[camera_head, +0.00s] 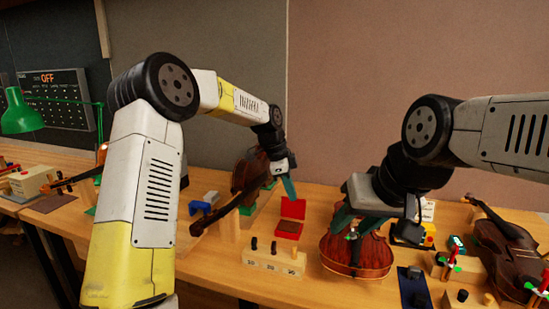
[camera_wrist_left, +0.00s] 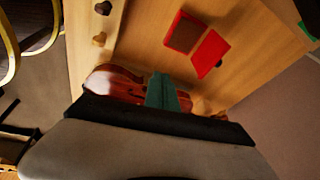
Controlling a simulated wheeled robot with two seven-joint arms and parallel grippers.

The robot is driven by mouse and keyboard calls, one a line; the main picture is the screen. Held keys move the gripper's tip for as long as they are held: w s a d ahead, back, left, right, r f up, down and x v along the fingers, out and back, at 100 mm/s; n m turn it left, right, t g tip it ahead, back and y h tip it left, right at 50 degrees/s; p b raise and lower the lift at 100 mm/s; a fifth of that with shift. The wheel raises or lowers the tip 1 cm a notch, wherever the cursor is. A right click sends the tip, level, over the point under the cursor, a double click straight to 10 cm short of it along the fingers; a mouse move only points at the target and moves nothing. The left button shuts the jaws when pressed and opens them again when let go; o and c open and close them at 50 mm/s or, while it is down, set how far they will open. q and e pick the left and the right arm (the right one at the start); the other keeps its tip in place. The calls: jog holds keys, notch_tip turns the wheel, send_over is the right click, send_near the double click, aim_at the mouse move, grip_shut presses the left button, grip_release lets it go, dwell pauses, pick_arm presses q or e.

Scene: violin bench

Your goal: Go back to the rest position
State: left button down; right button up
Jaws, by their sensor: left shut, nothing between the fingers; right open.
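My left gripper (camera_head: 290,188) hangs above the bench, its teal fingers in front of the open red box. In the left wrist view its teal fingers (camera_wrist_left: 163,92) are together with nothing between them, and a reddish violin body (camera_wrist_left: 112,82) lies beyond them. My right gripper (camera_head: 370,222) is low over a reddish violin (camera_head: 355,262), its teal fingers spread apart. The wrist hides part of that violin, and I cannot tell whether the fingers touch it.
The red box (camera_head: 290,209) stands open behind a pale block with pegs (camera_head: 273,262). A dark violin (camera_head: 250,176) stands tilted beside my left wrist. Another violin (camera_head: 508,252) lies at the right. A green lamp (camera_head: 20,112) is at the far left.

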pick_arm(q)
jog(key=s+a+r+n+t+y, duration=0.25)
jog(key=s+a+r+n, duration=0.55)
jog(key=s+a+r, duration=0.4)
jog(key=s+a+n+t, duration=0.1)
jog(key=s+a+n, duration=0.2)
jog(key=s, duration=0.6)
jog(key=s+a+f+n+t, duration=0.1)
jog(key=s+a+n+t, duration=0.1)
jog(key=s+a+n, duration=0.2)
jog(key=s+n+h, duration=0.1)
jog(key=s+n, duration=0.2)
jog(key=s, duration=0.3)
jog(key=shift+s+a+f+n, duration=0.15)
jog(key=shift+s+f+n, duration=0.15)
jog(key=shift+n, duration=0.1)
